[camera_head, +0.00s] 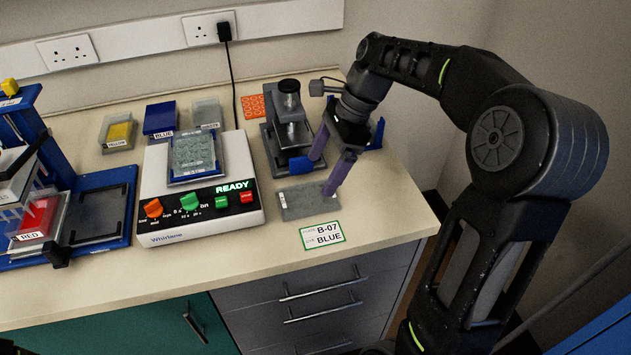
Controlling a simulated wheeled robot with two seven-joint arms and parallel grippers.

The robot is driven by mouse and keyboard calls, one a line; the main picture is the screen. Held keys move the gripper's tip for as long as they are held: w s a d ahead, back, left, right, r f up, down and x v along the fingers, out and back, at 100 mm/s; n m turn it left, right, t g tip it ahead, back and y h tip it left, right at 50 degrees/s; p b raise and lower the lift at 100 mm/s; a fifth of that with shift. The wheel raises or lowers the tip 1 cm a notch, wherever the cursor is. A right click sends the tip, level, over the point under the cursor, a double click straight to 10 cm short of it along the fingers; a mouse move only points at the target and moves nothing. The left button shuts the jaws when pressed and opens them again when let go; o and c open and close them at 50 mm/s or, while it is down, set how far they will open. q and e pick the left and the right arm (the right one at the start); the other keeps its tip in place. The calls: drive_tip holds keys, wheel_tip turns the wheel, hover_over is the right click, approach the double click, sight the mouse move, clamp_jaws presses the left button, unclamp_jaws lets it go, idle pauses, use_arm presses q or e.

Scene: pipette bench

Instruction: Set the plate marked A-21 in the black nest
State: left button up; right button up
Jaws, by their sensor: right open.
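No plate with a readable A-21 mark shows. A flat grey plate (303,203) lies on the bench right of the shaker, beside a card (322,236) reading B-07 BLUE. A clear well plate (194,153) sits on top of the white shaker (200,220), whose display reads READY. A black nest (97,213), a dark rectangular frame on a blue base, is at left; its middle looks empty. My right gripper (322,175) is open, with fingers pointing down over the right end of the grey plate; whether they touch it I cannot tell. My left gripper is not in view.
A blue stand with a tip-bearing head (20,175) and red trough (38,220) is at far left. Yellow (119,132), blue (160,118) and grey tubs stand behind the shaker. A dark press-like device (290,125) stands behind my right gripper. The front right bench corner is clear.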

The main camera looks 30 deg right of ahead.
drive_tip(key=v, duration=0.5)
drive_tip(key=shift+r, duration=0.2)
drive_tip(key=shift+o, duration=0.2)
